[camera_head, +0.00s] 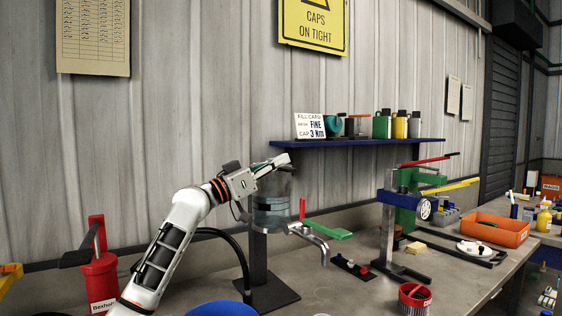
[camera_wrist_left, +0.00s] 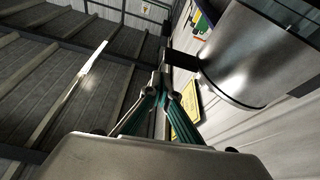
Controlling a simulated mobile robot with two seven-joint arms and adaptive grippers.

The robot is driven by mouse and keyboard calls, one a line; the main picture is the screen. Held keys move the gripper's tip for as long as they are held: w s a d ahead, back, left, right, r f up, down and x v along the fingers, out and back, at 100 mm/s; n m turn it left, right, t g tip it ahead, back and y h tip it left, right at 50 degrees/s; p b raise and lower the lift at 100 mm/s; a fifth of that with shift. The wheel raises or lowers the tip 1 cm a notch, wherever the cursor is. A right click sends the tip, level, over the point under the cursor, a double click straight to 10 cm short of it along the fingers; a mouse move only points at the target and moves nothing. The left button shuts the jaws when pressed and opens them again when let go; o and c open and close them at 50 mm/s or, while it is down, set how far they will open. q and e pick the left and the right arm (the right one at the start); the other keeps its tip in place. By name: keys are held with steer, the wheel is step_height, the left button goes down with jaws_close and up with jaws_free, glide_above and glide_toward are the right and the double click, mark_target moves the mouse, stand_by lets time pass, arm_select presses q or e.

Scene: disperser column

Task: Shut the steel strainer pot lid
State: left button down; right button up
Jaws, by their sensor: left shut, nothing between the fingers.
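The steel strainer pot (camera_head: 271,208) stands on a dark post on the bench, with a spout at its lower right. My left gripper (camera_head: 284,160) is just above and behind the pot's top in the head view. Its fingers are shut and empty. In the left wrist view the shut fingertips (camera_wrist_left: 163,76) are close beside a dark bar that sticks out from a shiny steel cylinder (camera_wrist_left: 262,50). I cannot tell whether they touch. The lid cannot be made out clearly behind my gripper, nor its angle. My right gripper is not in view.
A blue shelf (camera_head: 360,142) with bottles is on the wall behind. A red container (camera_head: 98,280) stands at the left. A steel press stand (camera_head: 388,225) and an orange tray (camera_head: 497,229) are further right.

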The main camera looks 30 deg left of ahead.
arm_select(q)
step_height(320, 180, down, 2)
steer(key=shift+s+d+f+b, duration=0.1)
steer(key=shift+b, duration=0.5)
steer(key=shift+f, duration=0.1)
